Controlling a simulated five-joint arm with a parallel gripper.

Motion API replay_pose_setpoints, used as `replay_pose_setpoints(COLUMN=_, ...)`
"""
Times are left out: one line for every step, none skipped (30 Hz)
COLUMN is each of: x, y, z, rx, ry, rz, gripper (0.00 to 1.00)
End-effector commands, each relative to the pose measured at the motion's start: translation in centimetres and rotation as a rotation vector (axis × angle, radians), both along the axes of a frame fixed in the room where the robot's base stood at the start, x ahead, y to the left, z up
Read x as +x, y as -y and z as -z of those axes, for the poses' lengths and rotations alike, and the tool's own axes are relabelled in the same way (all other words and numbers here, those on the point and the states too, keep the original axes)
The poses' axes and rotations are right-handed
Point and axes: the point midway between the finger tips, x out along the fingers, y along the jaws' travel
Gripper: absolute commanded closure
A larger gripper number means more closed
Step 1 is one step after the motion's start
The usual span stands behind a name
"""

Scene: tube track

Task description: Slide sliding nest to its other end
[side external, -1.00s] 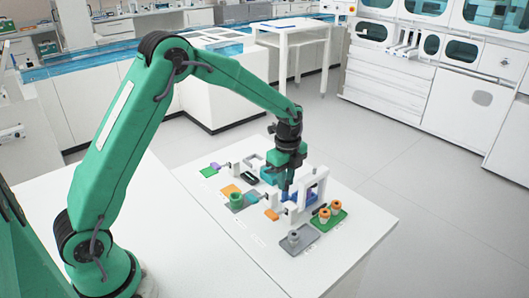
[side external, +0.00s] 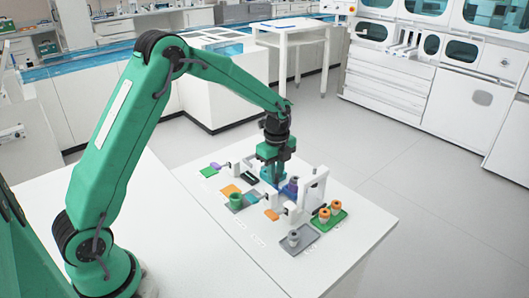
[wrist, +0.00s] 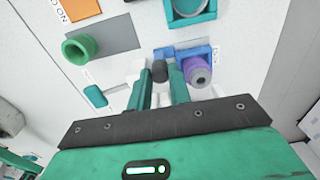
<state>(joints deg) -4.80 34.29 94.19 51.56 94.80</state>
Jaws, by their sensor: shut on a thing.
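The blue sliding nest (side external: 287,190) stands on the track on the white bench, beside the white gate frame. A purple tube with a grey top (side external: 294,184) stands in it. In the wrist view the blue nest (wrist: 207,53) and the purple tube (wrist: 197,72) are just right of my fingers. My gripper (wrist: 161,72) points down and is shut on a dark knob (wrist: 160,70) beside the nest. In the side view my gripper (side external: 275,181) is at the left of the purple tube, and its fingertips are partly hidden.
The white gate (side external: 318,185) rises close to the right of my gripper. A green tray (side external: 337,217) with orange-capped tubes and a grey tray (side external: 299,241) lie in front. A green ring piece (side external: 236,200) is on the left.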

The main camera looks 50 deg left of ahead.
Motion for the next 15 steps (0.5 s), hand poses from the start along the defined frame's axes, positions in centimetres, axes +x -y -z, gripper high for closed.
replay_pose_setpoints(x=0.08, y=-0.25, z=-0.14, rx=0.000, ry=0.003, rz=-0.001, gripper=0.97)
replay_pose_setpoints(x=0.08, y=-0.35, z=-0.14, rx=0.000, ry=0.003, rz=-0.001, gripper=0.97)
replay_pose_setpoints(x=0.08, y=-0.46, z=-0.14, rx=0.000, ry=0.003, rz=-0.001, gripper=0.97)
replay_pose_setpoints(x=0.08, y=-0.44, z=-0.15, rx=0.000, ry=0.003, rz=0.000, gripper=0.76)
replay_pose_setpoints(x=0.09, y=-0.42, z=-0.14, rx=0.000, ry=0.003, rz=0.000, gripper=0.71)
replay_pose_setpoints(x=0.08, y=-0.40, z=-0.13, rx=0.000, ry=0.003, rz=0.000, gripper=0.70)
replay_pose_setpoints(x=0.07, y=-0.40, z=-0.12, rx=0.000, ry=0.003, rz=0.000, gripper=0.70)
replay_pose_setpoints(x=0.07, y=-0.40, z=-0.11, rx=0.000, ry=0.003, rz=0.000, gripper=0.70)
replay_pose_setpoints(x=0.06, y=-0.39, z=-0.10, rx=0.000, ry=0.002, rz=0.000, gripper=0.70)
replay_pose_setpoints(x=0.05, y=-0.39, z=-0.09, rx=0.000, ry=0.002, rz=0.000, gripper=0.70)
replay_pose_setpoints(x=0.05, y=-0.38, z=-0.08, rx=0.000, ry=0.002, rz=0.000, gripper=0.70)
replay_pose_setpoints(x=0.04, y=-0.38, z=-0.07, rx=0.000, ry=0.002, rz=0.000, gripper=0.70)
replay_pose_setpoints(x=0.04, y=-0.38, z=-0.07, rx=0.000, ry=0.002, rz=0.000, gripper=0.70)
replay_pose_setpoints(x=0.04, y=-0.38, z=-0.09, rx=0.000, ry=0.002, rz=0.000, gripper=0.70)
replay_pose_setpoints(x=0.04, y=-0.38, z=-0.15, rx=0.000, ry=0.002, rz=0.000, gripper=0.70)
